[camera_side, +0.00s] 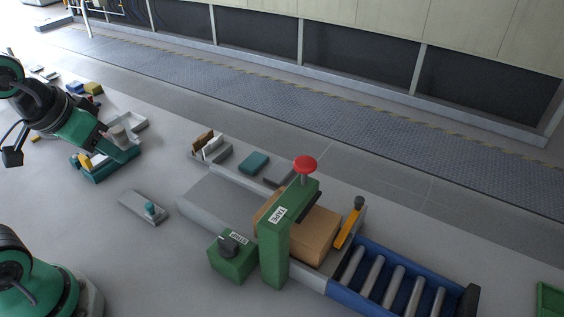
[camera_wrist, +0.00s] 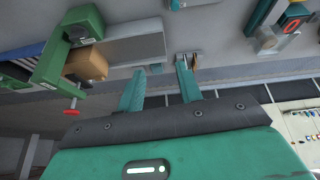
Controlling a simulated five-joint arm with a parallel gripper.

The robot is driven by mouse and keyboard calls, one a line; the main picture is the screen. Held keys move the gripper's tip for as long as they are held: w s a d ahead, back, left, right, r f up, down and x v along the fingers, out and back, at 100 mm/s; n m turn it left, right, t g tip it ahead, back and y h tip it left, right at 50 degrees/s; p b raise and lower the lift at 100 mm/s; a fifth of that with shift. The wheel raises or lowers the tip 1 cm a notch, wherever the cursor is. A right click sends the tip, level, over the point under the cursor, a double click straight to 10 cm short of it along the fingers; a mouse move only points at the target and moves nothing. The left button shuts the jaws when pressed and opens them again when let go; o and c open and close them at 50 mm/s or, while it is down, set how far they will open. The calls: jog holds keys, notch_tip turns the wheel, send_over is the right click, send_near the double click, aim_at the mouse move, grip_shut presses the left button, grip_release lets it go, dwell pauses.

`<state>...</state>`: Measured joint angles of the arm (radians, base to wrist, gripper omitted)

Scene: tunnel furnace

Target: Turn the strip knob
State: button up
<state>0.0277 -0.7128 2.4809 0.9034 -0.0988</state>
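The strip knob (camera_side: 228,243) is a dark grey knob on a small green box (camera_side: 236,262) with a STRIP label, left of the green tape frame (camera_side: 273,245). In the wrist view, which is upside down, the green box (camera_wrist: 83,22) shows at the upper left, and the knob is too small there to judge its angle. My gripper (camera_wrist: 160,62) shows two teal fingers spread wide with nothing between them. In the side view my gripper (camera_side: 126,150) is at the left, well away from the knob and touching nothing I can make out.
A cardboard box (camera_side: 313,236) sits under the tape frame, which carries a red knob (camera_side: 305,164). A blue roller conveyor (camera_side: 351,298) is at the right. A small plate (camera_side: 137,207) with a teal knob lies on the bench.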

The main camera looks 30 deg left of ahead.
jog(key=n+g, duration=0.5)
jog(key=n, duration=1.1)
send_near(227, 241)
jog(key=shift+w+a+f, duration=0.15)
jog(key=shift+a, duration=0.2)
jog(key=shift+d+f+n, duration=0.3)
jog(key=shift+d+n, duration=0.25)
jog(key=shift+n, duration=0.05)
jog(key=shift+f, duration=0.15)
jog(key=shift+f, duration=3.75)
grip_shut()
